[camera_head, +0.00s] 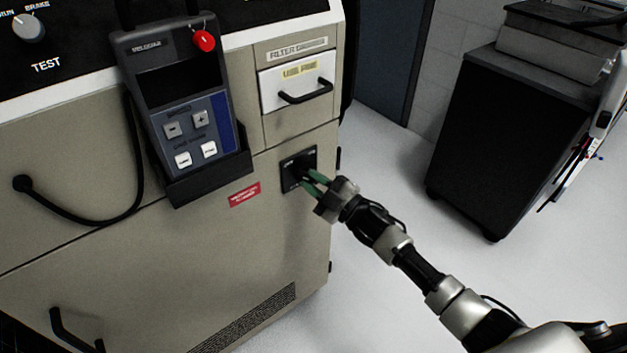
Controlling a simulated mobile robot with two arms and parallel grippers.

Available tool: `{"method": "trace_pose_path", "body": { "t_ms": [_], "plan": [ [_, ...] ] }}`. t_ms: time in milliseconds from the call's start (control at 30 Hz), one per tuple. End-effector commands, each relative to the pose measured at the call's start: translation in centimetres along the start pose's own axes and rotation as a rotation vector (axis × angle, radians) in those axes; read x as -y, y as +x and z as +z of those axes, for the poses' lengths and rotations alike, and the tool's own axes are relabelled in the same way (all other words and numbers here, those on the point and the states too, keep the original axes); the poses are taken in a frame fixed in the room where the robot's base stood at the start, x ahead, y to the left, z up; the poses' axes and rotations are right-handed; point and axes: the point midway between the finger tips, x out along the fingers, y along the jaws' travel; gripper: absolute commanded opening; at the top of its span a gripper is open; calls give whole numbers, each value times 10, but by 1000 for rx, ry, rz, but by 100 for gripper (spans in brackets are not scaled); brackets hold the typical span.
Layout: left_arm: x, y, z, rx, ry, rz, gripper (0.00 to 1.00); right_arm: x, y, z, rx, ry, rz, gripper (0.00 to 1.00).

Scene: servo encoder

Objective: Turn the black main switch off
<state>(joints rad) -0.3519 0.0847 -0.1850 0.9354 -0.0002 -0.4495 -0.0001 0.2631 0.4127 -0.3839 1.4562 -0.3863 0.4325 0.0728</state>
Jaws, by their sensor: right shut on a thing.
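The black main switch (290,178) sits on a square black plate on the front of the beige machine, near its right edge, below the filter drawer. My right gripper (305,178) reaches in from the lower right, with its green fingers at the plate. The fingers are shut on the switch knob, which they mostly hide. The knob's exact angle cannot be told, and the plate's small white lettering is too small to read. My left gripper is not in view.
A handheld control unit (180,95) with a red button hangs in a black holder left of the switch. A filter drawer (285,88) with a black handle is above. A red label (244,195) is beside the plate. A dark cabinet (520,125) stands at right; the floor between is clear.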

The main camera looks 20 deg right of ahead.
Motion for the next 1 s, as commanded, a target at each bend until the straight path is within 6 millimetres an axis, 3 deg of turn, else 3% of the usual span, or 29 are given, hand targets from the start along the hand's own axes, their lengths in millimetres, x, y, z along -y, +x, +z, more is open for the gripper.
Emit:
{"method": "trace_pose_path", "body": {
  "t_ms": [367,400,567,867,1000],
  "plan": [
    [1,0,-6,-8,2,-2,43,1,-1,1,2,-10,-5,0],
    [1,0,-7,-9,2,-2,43,1,-1,1,2,-10,-5,21],
    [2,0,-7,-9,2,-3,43,1,0,1,2,-9,-4,45],
    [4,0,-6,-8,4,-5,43,0,-2,0,1,-7,-3,45],
    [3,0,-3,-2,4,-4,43,2,-18,1,3,-7,-5,45]
  ]
}}
